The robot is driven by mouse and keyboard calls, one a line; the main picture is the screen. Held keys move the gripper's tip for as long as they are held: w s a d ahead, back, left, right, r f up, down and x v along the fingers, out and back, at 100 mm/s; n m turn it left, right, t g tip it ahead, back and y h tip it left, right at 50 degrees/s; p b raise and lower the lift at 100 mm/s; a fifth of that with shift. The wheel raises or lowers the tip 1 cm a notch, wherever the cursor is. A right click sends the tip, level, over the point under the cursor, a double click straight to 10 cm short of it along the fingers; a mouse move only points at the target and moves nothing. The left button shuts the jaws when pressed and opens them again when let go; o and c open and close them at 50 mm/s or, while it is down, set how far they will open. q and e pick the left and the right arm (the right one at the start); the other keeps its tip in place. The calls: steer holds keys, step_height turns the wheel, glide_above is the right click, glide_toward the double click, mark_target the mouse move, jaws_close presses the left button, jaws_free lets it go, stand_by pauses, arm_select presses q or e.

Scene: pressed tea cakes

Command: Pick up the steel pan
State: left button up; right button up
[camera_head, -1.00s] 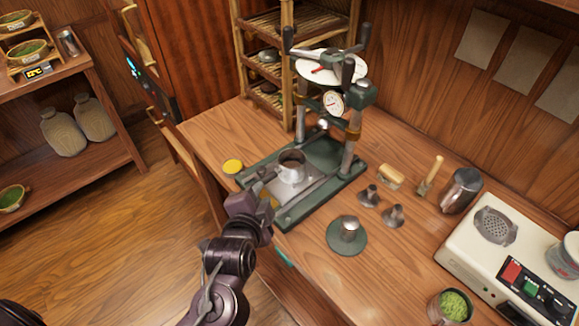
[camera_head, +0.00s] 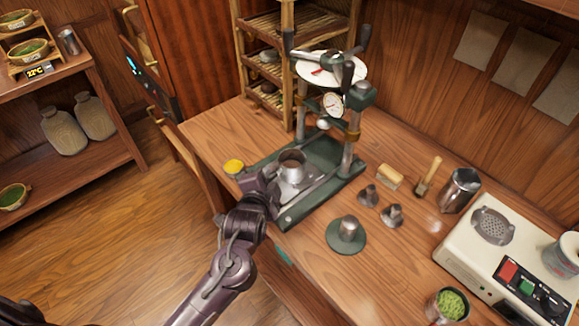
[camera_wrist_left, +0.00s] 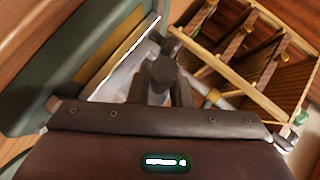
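A bright, flat steel pan (camera_head: 301,193) lies on the green base of the press (camera_head: 325,150). An upright steel cylinder (camera_head: 292,166) stands on it. My left gripper (camera_head: 266,186) is at the pan's near-left edge, low over the press base. Its fingers are dark and partly hidden by my wrist, so whether they touch the pan is unclear. In the left wrist view, the fingers (camera_wrist_left: 162,88) are in front of a pale metal surface (camera_wrist_left: 124,75) that looks like the pan. Their opening cannot be made out. My right gripper is not in view.
A round green-based weight (camera_head: 347,234), small metal pieces, a brush (camera_head: 429,175) and a steel jug (camera_head: 460,190) stand to the right. A bamboo rack (camera_head: 290,60) is behind.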

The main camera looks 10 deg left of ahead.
arm_select(q)
jaws_close()
steer(key=shift+r, duration=0.1)
